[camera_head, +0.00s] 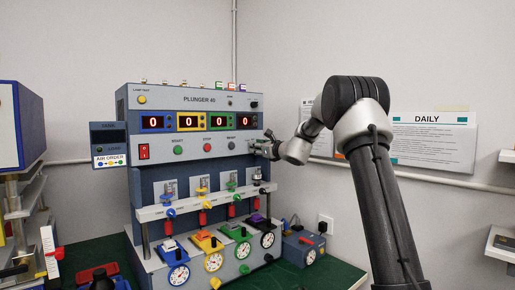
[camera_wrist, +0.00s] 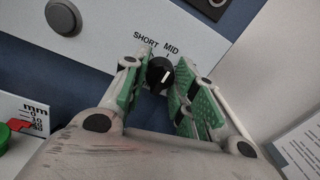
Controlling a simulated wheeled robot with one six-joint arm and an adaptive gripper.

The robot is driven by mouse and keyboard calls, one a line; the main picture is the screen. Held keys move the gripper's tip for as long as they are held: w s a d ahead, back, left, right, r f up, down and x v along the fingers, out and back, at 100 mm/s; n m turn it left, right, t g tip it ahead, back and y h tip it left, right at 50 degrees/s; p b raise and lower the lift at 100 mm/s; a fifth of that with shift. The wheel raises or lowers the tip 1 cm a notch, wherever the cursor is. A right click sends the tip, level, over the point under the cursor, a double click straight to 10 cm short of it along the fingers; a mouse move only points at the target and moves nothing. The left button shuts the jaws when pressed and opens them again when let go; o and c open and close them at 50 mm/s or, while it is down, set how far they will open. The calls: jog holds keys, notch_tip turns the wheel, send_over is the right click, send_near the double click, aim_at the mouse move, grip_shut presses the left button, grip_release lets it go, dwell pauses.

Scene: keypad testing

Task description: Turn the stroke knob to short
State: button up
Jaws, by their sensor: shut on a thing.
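The stroke knob (camera_wrist: 159,74) is round and black with a white pointer line, on the lower edge of a pale panel. The labels SHORT and MID (camera_wrist: 158,42) are printed above it, SHORT to the left. The pointer slants up to the right, roughly toward the MID side. My gripper (camera_wrist: 160,85) has its green-padded fingers on both sides of the knob and is shut on it. In the head view my gripper (camera_head: 266,148) reaches the right end of the machine's control panel and hides the knob.
The PLUNGER 45 machine (camera_head: 215,111) has several displays and round buttons (camera_head: 207,148) left of my gripper. A rail with coloured valves (camera_head: 205,203) runs below it. A white wall with a DAILY board (camera_head: 435,140) is at right.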

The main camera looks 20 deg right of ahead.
jog(key=shift+n, duration=0.3)
jog(key=n, duration=0.9)
jog(key=shift+f, duration=0.1)
jog(key=shift+n, duration=0.4)
jog(key=o, duration=1)
jog(key=shift+a, duration=0.1)
jog(key=shift+o, duration=0.2)
jog(key=shift+y, duration=0.3)
jog(key=v, duration=1.2)
jog(key=shift+f, duration=0.2)
